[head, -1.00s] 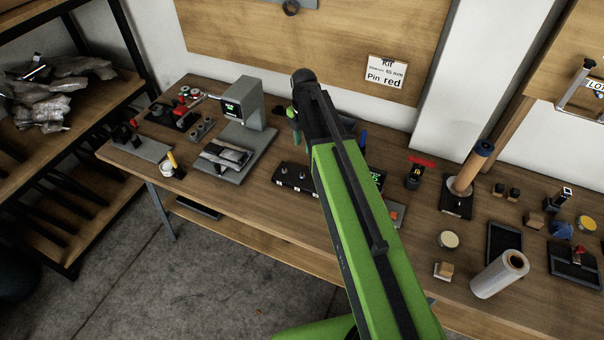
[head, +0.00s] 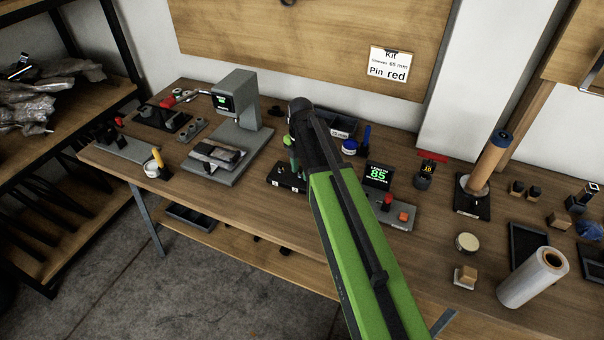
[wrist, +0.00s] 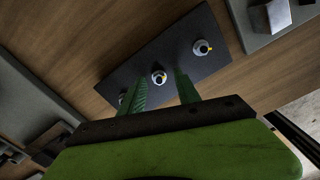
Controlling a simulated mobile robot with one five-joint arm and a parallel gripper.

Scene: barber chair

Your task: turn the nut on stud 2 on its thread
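A dark block (wrist: 215,28) with three studs in a row lies on the wooden bench. In the wrist view a pale nut with a yellow mark sits on the middle stud (wrist: 158,77). A similar nut (wrist: 201,47) is on the stud to the upper right, and the third stud (wrist: 122,98) is partly hidden behind a finger. No stud number is legible. My gripper (wrist: 161,78) is open, its green fingers on either side of the middle nut in the picture; contact cannot be told. In the head view my gripper (head: 291,154) is over the block (head: 281,183), partly hiding it.
A grey press-like machine (head: 238,108) stands left of the block. A dark bin (head: 335,124) is behind my arm. Bare bench lies in front of the block.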

